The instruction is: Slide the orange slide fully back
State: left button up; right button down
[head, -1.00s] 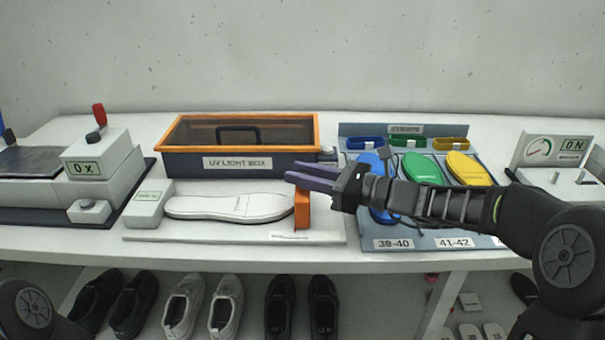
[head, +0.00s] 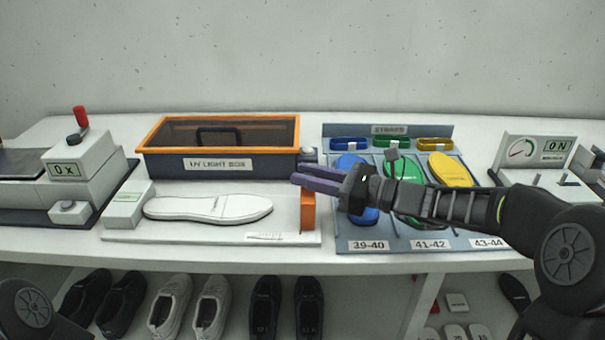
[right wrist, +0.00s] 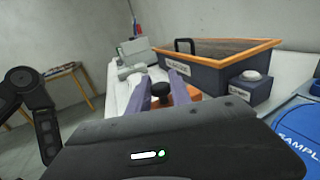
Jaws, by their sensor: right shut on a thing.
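The orange slide (head: 308,212) stands upright near the right end of the white measuring base (head: 215,238). A white shoe sole (head: 207,208) lies on that base, with a clear gap between its right end and the slide. My right gripper (head: 298,181) reaches in from the right at the top of the slide. In the right wrist view its purple fingers (right wrist: 161,88) are shut on the slide's black knob (right wrist: 161,90), with orange (right wrist: 190,92) showing beside it. My left gripper is out of view.
A UV light box (head: 218,162) with an orange rim stands behind the base. A sample tray (head: 385,243) with coloured soles lies to the right, under my right arm. A grey block (head: 122,207) is at the base's left end. Shoes sit on the shelf below.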

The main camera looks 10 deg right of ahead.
jog(key=shift+d, duration=0.2)
jog(key=c, duration=1.2)
grip_release()
jog(key=shift+c, duration=0.2)
jog(key=v, duration=0.8)
